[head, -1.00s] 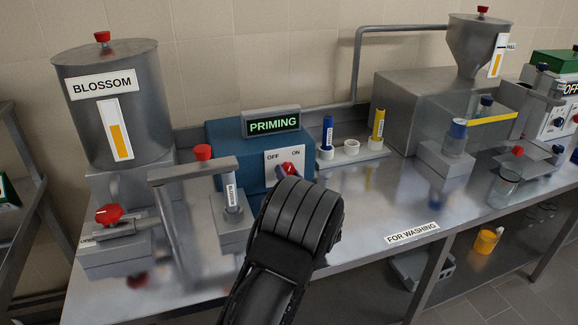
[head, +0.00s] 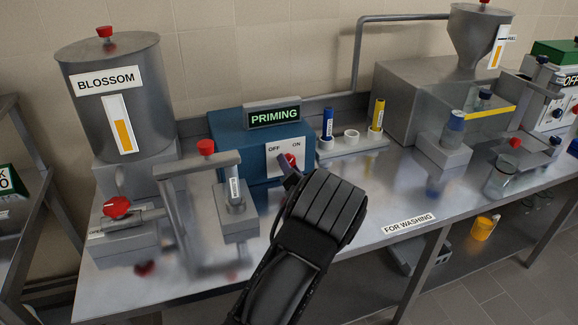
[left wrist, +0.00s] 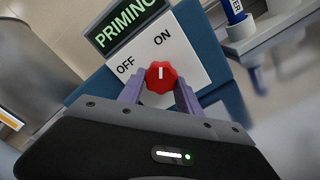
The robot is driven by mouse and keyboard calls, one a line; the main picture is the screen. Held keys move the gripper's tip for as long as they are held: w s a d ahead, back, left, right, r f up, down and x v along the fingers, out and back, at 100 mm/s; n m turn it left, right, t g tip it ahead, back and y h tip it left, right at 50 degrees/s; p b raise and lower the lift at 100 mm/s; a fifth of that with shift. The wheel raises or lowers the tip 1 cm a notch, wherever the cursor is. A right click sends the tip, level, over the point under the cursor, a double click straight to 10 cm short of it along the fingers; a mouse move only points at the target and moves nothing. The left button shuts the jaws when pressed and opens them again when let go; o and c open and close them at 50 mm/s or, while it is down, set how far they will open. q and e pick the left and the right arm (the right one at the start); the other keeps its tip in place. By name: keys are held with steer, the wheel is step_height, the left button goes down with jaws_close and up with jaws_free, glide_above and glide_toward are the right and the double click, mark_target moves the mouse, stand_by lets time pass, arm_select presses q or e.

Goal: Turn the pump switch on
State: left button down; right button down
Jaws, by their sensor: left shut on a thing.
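The pump switch is a red knob (head: 291,160) on a white plate (head: 277,162) marked OFF at left and ON at right, on the front of a blue box (head: 230,142). In the left wrist view the knob (left wrist: 161,79) sits between the two purple fingers of my left gripper (left wrist: 160,92), which is shut on it. The knob's white mark points towards the ON side. In the head view my left gripper (head: 287,170) reaches the knob, and its dark body covers the bench below. A display (head: 274,116) above reads PRIMING. My right gripper is not in view.
A tank labelled BLOSSOM (head: 118,95) stands at left, with a red-handled valve (head: 117,207) below. A rack (head: 350,147) with blue and yellow vials is right of the box.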

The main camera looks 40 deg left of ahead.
arm_select(q)
steer(key=c, duration=0.8)
jaws_free()
steer(key=shift+d, duration=0.1)
steer(key=b+v, duration=0.1)
steer(key=v, duration=0.6)
steer(key=shift+s+d, duration=0.25)
steer(key=shift+d, duration=0.05)
